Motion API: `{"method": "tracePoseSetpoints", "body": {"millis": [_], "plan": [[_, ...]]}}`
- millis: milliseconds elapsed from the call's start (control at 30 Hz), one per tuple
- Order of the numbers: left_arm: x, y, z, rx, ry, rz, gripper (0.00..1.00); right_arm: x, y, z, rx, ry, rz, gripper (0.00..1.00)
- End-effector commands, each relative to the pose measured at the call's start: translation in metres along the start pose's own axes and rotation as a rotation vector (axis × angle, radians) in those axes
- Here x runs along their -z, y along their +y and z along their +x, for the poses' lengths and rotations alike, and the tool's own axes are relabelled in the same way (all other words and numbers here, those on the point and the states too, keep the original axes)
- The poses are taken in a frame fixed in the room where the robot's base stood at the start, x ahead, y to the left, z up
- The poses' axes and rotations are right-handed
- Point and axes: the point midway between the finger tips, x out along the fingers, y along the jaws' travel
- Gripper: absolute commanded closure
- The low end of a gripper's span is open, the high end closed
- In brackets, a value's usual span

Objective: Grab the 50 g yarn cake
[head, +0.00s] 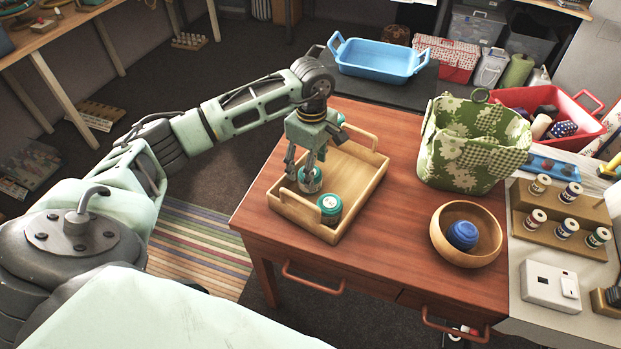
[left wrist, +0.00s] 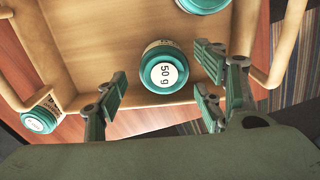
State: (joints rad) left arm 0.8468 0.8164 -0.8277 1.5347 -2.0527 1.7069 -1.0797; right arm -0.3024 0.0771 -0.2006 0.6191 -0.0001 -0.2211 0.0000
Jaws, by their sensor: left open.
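The 50 g yarn cake (left wrist: 165,70) is teal with a white round label reading "50 g". In the left wrist view it lies in the wooden tray (left wrist: 110,48), between the spread fingers of my left gripper (left wrist: 162,88), which is open. In the head view my left gripper (head: 307,165) points down over the tray (head: 362,180), with a teal cake (head: 310,181) below its fingers. Another teal cake (head: 330,206) lies nearer the tray's front. The left wrist view shows further teal cakes at the top (left wrist: 203,4) and lower left (left wrist: 40,120), their labels unreadable. My right gripper is not in view.
The tray's raised walls and handles surround the cakes. On the red-brown table (head: 385,235) stand a green floral basket (head: 468,150) and a wooden bowl (head: 441,236) holding blue yarn (head: 463,235). Bare tabletop lies between tray and bowl. A blue bin (head: 378,58) is behind.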

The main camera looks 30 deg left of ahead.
Motion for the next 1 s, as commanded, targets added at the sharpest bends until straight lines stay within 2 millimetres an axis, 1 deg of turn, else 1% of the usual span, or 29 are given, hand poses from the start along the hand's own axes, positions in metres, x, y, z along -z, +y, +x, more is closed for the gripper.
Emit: {"method": "tracePoseSetpoints", "body": {"millis": [33,133,200,300,400,567,1000], "plan": [[-0.001,-0.002,0.006,0.004,-0.002,0.0,0.37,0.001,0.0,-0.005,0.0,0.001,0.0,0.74],[-0.001,-0.004,0.021,0.004,-0.003,-0.001,0.37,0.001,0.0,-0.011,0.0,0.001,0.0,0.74],[0.0,-0.003,0.032,0.004,-0.002,-0.001,0.37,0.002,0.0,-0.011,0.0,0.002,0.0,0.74],[0.0,-0.003,0.042,0.002,-0.001,-0.001,0.37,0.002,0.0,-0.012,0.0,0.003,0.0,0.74],[0.0,-0.003,0.046,0.0,-0.001,-0.001,0.37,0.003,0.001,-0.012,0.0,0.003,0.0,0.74],[0.0,-0.002,0.046,-0.001,-0.001,-0.001,0.37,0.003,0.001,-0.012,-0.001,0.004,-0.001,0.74],[0.0,-0.003,0.045,0.0,-0.001,-0.001,0.74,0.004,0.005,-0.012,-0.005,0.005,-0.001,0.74]]}}
